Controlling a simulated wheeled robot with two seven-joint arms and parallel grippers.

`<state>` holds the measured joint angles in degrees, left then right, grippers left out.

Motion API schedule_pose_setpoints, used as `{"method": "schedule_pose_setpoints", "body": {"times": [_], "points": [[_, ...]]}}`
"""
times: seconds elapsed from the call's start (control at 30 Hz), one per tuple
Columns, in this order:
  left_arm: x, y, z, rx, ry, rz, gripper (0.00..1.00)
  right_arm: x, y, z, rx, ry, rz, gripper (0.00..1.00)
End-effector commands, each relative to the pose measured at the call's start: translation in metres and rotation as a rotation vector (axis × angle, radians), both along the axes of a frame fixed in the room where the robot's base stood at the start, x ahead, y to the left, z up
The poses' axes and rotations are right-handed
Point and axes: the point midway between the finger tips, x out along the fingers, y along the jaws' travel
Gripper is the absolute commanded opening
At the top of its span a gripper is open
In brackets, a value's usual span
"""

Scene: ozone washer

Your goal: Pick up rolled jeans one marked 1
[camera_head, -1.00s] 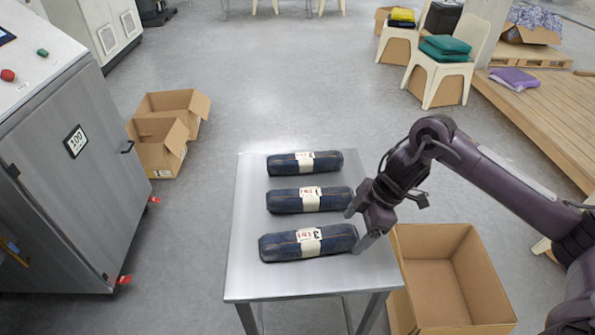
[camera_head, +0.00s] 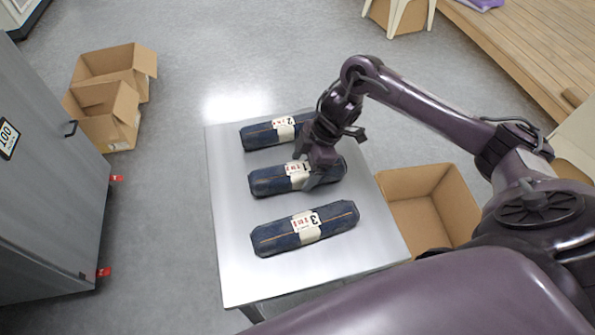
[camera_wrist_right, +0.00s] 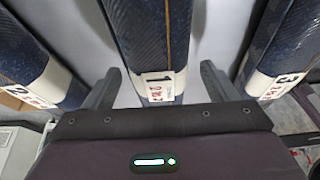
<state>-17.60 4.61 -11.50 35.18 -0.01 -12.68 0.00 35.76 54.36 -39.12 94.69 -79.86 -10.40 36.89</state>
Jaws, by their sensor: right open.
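The rolled jeans marked 1 (camera_head: 270,181) are a dark blue roll with a white label band, the middle of three on the metal table (camera_head: 232,240). My right gripper (camera_head: 303,172) is open over the label and right part of this roll and partly hides it. In the right wrist view the roll (camera_wrist_right: 147,35) runs between the two open fingers (camera_wrist_right: 160,70), with clear gaps on both sides. I cannot tell how far the fingertips are above the table. My left gripper is not in view.
Roll 2 (camera_head: 259,136) lies behind and roll 3 (camera_head: 275,238) in front, both near and roughly parallel. They flank the fingers in the right wrist view. An open cardboard box (camera_head: 420,190) stands right of the table. More boxes (camera_head: 105,110) and a grey machine (camera_head: 50,190) are at left.

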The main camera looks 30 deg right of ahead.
Motion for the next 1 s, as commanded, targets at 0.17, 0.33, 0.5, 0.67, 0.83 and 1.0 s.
{"method": "schedule_pose_setpoints", "body": {"times": [0.17, 0.33, 0.5, 0.67, 0.83, 1.0], "points": [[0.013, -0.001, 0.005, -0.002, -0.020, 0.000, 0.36, 0.002, 0.008, -0.018, 0.000, 0.002, 0.000, 0.80], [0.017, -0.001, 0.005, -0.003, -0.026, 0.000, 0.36, 0.002, 0.008, -0.021, -0.001, 0.000, -0.001, 0.80], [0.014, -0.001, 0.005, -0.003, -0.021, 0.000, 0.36, 0.002, 0.008, -0.021, -0.001, -0.001, 0.000, 0.70], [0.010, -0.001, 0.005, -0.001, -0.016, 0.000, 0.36, 0.002, 0.008, -0.021, -0.001, -0.001, 0.000, 0.49], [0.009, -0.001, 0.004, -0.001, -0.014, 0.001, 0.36, 0.002, 0.008, -0.021, -0.001, -0.001, 0.000, 0.26], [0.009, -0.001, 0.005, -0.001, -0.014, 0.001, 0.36, 0.003, 0.008, -0.020, 0.001, -0.002, -0.001, 0.21]]}}
